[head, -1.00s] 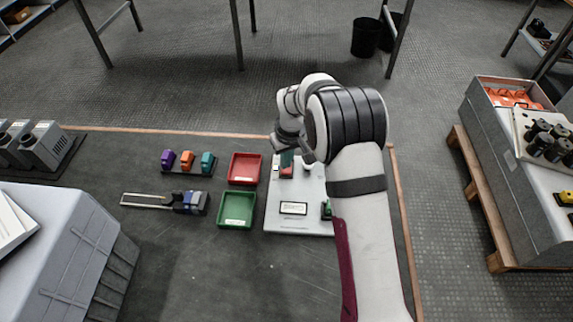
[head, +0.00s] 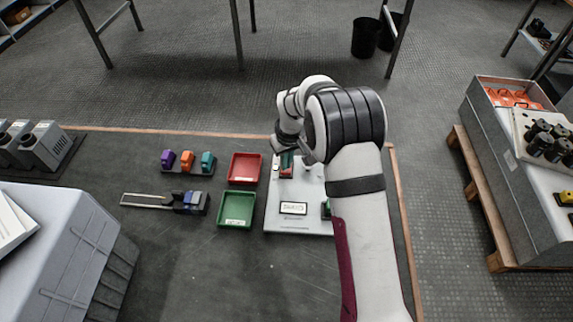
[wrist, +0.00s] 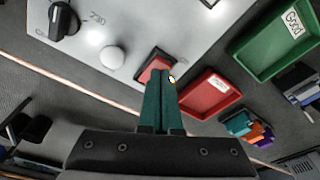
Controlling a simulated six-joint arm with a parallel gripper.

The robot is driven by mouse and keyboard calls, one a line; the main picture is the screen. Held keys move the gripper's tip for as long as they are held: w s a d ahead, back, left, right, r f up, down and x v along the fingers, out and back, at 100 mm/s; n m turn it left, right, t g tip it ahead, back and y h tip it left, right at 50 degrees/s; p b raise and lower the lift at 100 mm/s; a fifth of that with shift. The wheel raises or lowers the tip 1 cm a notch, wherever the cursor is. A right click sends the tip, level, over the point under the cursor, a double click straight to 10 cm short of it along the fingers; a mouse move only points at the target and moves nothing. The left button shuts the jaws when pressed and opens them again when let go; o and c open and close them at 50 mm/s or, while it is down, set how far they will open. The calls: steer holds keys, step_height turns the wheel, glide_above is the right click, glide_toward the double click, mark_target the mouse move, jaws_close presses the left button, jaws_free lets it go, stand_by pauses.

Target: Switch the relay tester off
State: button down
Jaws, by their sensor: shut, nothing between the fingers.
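The relay tester is a light grey panel (head: 274,215) on the bench, under my gripper in the head view; it also shows in the wrist view (wrist: 145,22). A red switch (wrist: 154,65) in a dark frame sits near its edge. A white round knob (wrist: 112,57) and a black rotary knob (wrist: 66,20) are beside it. My gripper (wrist: 162,82) is shut and empty, its green fingers together. The fingertips are at the red switch and overlap its lower edge; I cannot tell whether they touch. In the head view my gripper (head: 287,166) largely hides the switch.
A red tray (head: 245,168) and a green tray (head: 236,209) stand just left of the panel. The front middle of the bench is clear.

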steer(key=shift+f, duration=0.75)
step_height(320, 180, up, 6)
steer(key=shift+r, duration=0.5)
stand_by(0.4)
